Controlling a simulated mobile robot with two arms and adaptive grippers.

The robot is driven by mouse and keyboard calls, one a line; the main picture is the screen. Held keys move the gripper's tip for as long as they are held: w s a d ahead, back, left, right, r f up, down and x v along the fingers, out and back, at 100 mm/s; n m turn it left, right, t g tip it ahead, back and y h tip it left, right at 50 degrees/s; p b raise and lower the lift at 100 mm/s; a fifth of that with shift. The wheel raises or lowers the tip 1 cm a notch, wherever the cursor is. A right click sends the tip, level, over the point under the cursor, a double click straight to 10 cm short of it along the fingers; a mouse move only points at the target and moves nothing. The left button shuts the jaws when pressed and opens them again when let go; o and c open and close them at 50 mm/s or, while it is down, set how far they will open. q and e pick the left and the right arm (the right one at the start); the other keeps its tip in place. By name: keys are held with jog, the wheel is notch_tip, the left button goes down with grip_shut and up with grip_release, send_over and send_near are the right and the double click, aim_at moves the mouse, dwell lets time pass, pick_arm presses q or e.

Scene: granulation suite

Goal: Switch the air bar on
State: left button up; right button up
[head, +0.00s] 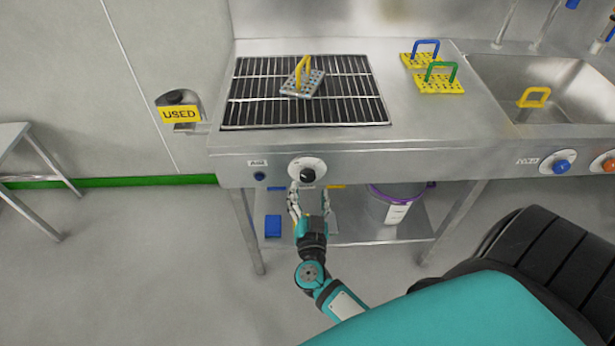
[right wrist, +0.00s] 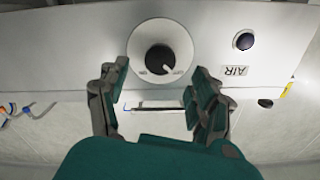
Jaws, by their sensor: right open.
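The air panel on the bench front has a black rotary knob (head: 307,175) on a round white dial, also seen in the right wrist view (right wrist: 160,58). The knob's light mark points to the lower right in that view. The AIR label (right wrist: 236,71) and a dark blue round lamp or button (right wrist: 244,40) sit beside the dial. My right gripper (head: 308,195) is open just in front of and below the knob. In the right wrist view its fingers (right wrist: 160,75) stand either side of the dial's lower part, apparently not touching it. My left gripper is not in view.
A black grate (head: 250,97) in the bench top holds a perforated plate with a yellow handle (head: 302,75). Handled yellow plates (head: 440,86) stand near the sink (head: 575,75). A USED holder (head: 180,114) is at left. A bucket (head: 388,208) is on the lower shelf.

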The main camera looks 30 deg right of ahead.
aim_at(308, 178)
jog(key=x, duration=0.5)
jog(key=shift+w+d, duration=0.15)
jog(key=shift+w, duration=0.2)
jog(key=c, duration=1.2)
